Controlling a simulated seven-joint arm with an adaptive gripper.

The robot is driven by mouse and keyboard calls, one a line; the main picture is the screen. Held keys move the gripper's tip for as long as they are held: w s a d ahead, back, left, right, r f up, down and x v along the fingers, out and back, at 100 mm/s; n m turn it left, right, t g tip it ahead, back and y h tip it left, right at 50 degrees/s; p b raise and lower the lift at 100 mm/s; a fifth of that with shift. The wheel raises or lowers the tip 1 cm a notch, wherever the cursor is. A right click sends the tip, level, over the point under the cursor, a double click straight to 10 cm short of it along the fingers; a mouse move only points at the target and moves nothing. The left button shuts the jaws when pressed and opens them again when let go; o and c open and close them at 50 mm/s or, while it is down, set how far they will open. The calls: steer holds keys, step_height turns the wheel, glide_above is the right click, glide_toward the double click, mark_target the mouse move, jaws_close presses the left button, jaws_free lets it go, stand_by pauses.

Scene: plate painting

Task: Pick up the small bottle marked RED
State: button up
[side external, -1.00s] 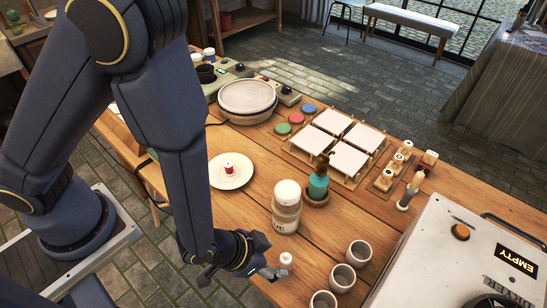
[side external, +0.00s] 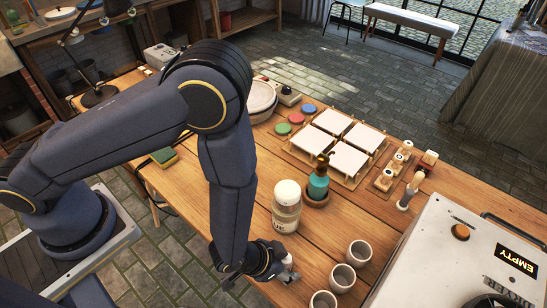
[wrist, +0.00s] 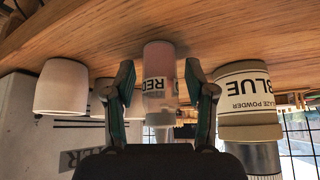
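The small bottle marked RED (wrist: 158,80) is in the middle of the wrist view, which shows the scene upside down. It is pale pinkish-white with a dark-lettered white label and stands on the wooden table. My gripper (wrist: 161,88) is open, with one finger on each side of the bottle and a visible gap to each. In the side view my gripper (side external: 284,269) is low at the table's near edge, at the small bottle (side external: 288,261), which it partly hides.
A larger jar marked BLUE (wrist: 248,98) stands close beside the bottle; it also shows in the side view (side external: 286,207). Grey cups (side external: 342,278) stand to the right. A teal bottle (side external: 318,186) and white tiles (side external: 333,122) are farther back.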

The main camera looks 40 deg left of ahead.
jaws_close()
stand_by(0.3)
